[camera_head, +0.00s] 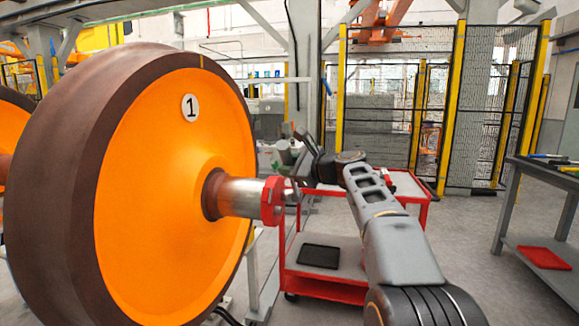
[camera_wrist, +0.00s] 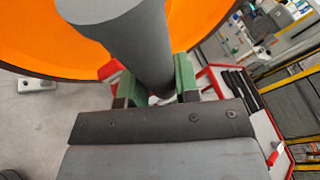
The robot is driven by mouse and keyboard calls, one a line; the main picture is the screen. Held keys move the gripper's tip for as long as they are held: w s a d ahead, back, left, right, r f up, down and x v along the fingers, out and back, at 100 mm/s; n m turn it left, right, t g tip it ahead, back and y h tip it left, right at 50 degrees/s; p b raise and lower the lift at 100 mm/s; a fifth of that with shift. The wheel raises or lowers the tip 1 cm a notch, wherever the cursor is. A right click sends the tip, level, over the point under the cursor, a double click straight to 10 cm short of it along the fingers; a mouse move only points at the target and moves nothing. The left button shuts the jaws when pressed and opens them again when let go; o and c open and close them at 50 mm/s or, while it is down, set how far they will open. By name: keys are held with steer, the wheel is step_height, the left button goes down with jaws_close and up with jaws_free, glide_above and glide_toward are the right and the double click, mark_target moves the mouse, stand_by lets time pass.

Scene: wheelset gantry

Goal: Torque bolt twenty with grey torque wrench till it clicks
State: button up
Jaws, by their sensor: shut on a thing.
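My gripper (camera_wrist: 155,92) has green-sided fingers closed around a thick grey cylindrical shaft in the wrist view, which I take to be the grey torque wrench (camera_wrist: 135,45). The cap sits on the bare metal axle (camera_head: 240,197) of the orange wheel (camera_head: 165,190) marked 1. Bolt twenty cannot be picked out, and whether the wrench touches a bolt is unclear.
A red cart (camera_head: 350,258) stands behind and below my arm, with a black tray (camera_head: 318,257) on its lower shelf. A grey workbench (camera_head: 540,175) stands at right, with a red tray (camera_head: 544,258) below. Yellow-posted mesh fencing (camera_head: 385,110) closes the back. Floor between cart and bench is clear.

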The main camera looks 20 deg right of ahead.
steer(key=shift+r, duration=0.25)
steer(key=shift+w+d+r+p, duration=0.15)
steer(key=shift+w+r+p, duration=0.1)
steer(key=shift+p, duration=0.65)
steer(key=shift+s+f+b, duration=0.1)
steer(key=shift+f+b, duration=0.3)
steer(key=shift+b, duration=0.05)
steer(key=shift+s+a+f+b, duration=0.25)
steer(key=shift+f+b, duration=0.1)
steer(key=shift+b, duration=0.55)
steer(key=shift+r, duration=0.2)
steer(key=shift+d, duration=0.1)
steer(key=shift+s+d, duration=0.4)
steer(key=shift+d, duration=0.3)
steer(key=shift+s+d, duration=0.45)
steer(key=shift+d, duration=0.3)
steer(key=shift+s+d, duration=0.4)
steer(key=shift+d, duration=0.3)
